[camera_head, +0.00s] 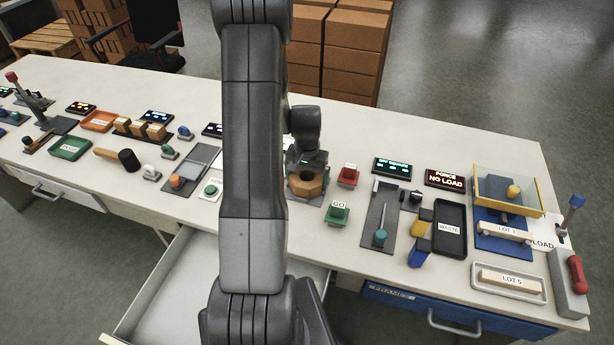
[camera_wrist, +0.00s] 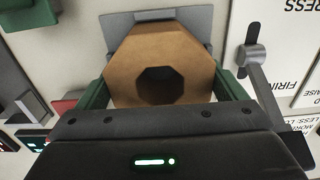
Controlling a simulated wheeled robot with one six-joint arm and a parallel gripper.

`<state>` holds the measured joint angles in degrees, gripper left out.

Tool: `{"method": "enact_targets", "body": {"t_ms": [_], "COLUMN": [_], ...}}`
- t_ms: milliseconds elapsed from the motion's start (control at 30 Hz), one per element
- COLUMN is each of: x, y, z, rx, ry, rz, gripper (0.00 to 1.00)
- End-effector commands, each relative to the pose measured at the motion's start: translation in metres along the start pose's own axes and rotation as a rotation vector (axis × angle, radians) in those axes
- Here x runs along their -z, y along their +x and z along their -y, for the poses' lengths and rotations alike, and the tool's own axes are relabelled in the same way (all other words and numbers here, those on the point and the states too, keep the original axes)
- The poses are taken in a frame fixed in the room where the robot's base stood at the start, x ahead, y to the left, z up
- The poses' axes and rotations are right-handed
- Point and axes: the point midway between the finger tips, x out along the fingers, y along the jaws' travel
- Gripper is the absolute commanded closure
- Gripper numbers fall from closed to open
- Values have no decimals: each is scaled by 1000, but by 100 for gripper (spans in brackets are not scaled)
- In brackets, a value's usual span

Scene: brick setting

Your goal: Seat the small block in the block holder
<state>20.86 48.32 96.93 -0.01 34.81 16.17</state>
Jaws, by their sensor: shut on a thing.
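In the head view the same block (camera_head: 300,188) is below the wrist, over the middle of the bench. My gripper (camera_wrist: 162,85) is shut on it, with a green finger on each side. A grey angular piece (camera_wrist: 192,17), possibly the block holder, shows just behind the block. The block hides much of it, so I cannot tell whether the block is seated or above it.
A green GO button (camera_head: 338,213) and a red button (camera_head: 348,175) stand just right of the block. A grey lever plate (camera_head: 378,215) and black WASTE tray (camera_head: 450,229) are further right. My arm hides part of the bench. An open drawer (camera_head: 175,295) juts out in front.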

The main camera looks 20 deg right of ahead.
Motion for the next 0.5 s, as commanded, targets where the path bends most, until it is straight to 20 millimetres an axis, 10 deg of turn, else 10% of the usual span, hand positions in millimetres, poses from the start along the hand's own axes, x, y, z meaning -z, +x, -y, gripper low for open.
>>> {"method": "enact_targets", "body": {"t_ms": [267,300,500], "x": [0,0,0], "y": [4,2,2], "z": [0,0,0], "rx": [0,0,0], "ry": [0,0,0], "rz": [-2,-1,-1], "gripper": [43,3,0]}}
